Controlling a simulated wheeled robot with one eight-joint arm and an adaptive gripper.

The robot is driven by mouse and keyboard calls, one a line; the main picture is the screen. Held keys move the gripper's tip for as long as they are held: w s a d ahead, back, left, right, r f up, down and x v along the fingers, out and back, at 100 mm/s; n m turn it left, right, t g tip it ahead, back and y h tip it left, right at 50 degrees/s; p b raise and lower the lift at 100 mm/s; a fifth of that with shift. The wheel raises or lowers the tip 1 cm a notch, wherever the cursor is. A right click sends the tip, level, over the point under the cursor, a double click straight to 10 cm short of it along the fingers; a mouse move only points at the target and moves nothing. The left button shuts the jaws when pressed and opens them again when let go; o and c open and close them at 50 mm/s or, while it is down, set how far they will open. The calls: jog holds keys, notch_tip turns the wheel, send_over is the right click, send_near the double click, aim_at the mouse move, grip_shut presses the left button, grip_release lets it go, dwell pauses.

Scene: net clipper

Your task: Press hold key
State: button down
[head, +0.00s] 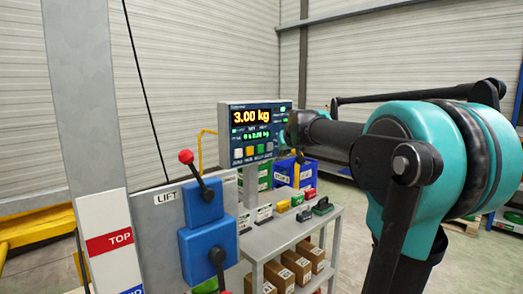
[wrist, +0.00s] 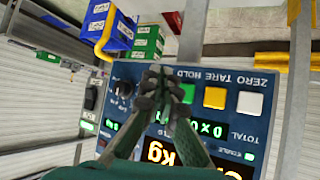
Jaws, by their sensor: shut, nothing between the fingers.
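The weighing indicator (head: 224,130) is a dark blue panel whose display (head: 251,116) reads 3.00 kg. In the wrist view the panel is upside down. There the white ZERO key (wrist: 250,103), the orange TARE key (wrist: 215,97) and the green HOLD key (wrist: 188,93) sit in a row. My gripper (wrist: 163,85) is shut and empty, with its fingertips in front of the panel beside the HOLD key, hiding part of its edge. I cannot tell whether they touch the panel. In the head view my arm reaches in from the right and the fingertips are hard to make out.
A grey cart (head: 290,237) below carries small coloured items and boxes. Blue lever boxes (head: 203,203) with red-tipped levers stand left. Blue (wrist: 112,25) and green bins are behind.

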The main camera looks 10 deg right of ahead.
aim_at(264, 149)
jog(key=shift+w+a, duration=0.85)
jog(key=shift+w, duration=0.35)
jog(key=shift+w+a, duration=0.9)
jog(key=shift+w, duration=0.25)
jog(key=shift+w+a, duration=0.85)
jog(key=shift+w, duration=0.35)
jog(key=shift+w, duration=0.1)
jog(key=shift+w+a, duration=0.25)
jog(key=shift+w+a, duration=0.25)
jog(key=shift+w, duration=0.05)
jog(key=shift+s+d, duration=0.1)
jog(key=shift+s, duration=0.05)
jog(key=shift+s+d, duration=0.4)
jog(key=shift+s, duration=0.1)
jog(key=shift+s, duration=0.1)
